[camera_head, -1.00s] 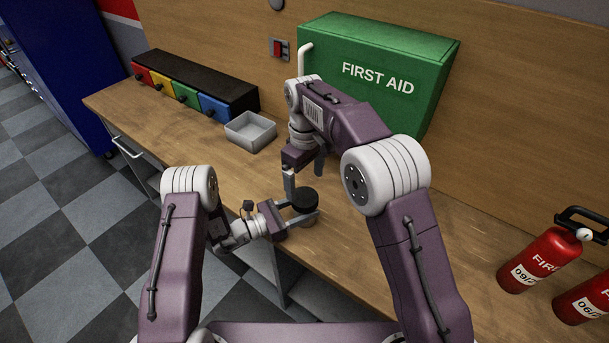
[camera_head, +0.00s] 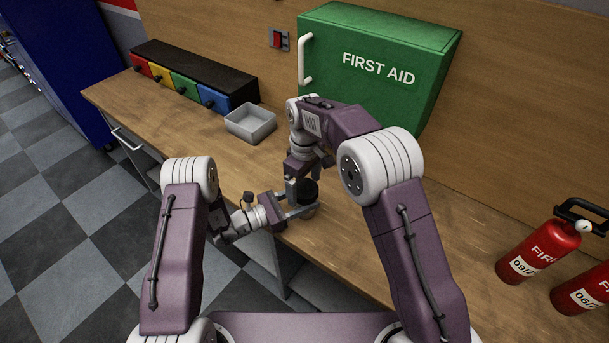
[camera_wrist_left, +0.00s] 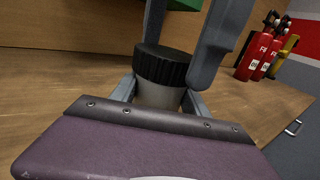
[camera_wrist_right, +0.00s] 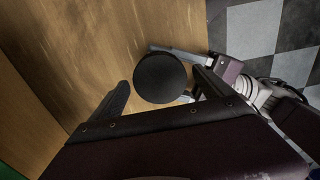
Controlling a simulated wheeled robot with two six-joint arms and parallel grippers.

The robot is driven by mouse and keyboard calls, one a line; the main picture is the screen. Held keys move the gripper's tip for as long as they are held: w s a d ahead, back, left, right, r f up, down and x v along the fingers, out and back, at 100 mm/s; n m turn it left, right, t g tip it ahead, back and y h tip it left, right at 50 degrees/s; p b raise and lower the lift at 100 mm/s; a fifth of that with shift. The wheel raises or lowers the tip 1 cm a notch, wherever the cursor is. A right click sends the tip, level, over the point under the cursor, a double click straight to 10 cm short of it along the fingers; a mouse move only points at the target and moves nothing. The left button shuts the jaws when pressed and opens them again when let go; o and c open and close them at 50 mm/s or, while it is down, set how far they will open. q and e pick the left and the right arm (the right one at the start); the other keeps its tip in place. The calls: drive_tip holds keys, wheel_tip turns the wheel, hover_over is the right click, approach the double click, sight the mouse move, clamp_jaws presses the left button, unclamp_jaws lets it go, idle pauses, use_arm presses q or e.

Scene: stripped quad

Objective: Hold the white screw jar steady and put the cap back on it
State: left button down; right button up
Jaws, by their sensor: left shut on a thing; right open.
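The white screw jar (camera_wrist_left: 158,96) stands upright at the bench's front edge; its body looks pale grey in the left wrist view. The black ribbed cap (camera_wrist_left: 163,64) sits level on top of it; I cannot tell how tightly. The cap also shows as a round disc in the right wrist view (camera_wrist_right: 160,78). My left gripper (camera_head: 303,211) is shut on the jar body, below the cap. My right gripper (camera_wrist_right: 160,88) is open above the jar, pointing down, with a finger on each side of the cap and gaps between. The right arm partly hides the jar in the head view.
A grey open tray (camera_head: 250,123) and a row of coloured drawers (camera_head: 185,85) stand at the back left. A green first aid box (camera_head: 375,70) is behind my right arm. Red fire extinguishers (camera_head: 540,250) stand at the right. The bench between is clear.

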drive_tip(key=shift+f, duration=0.4)
drive_tip(key=c, duration=1.5)
drive_tip(key=shift+c, duration=0.3)
drive_tip(key=o, duration=1.6)
wheel_tip(320, 180, up, 12)
drive_tip(key=shift+r, duration=0.1)
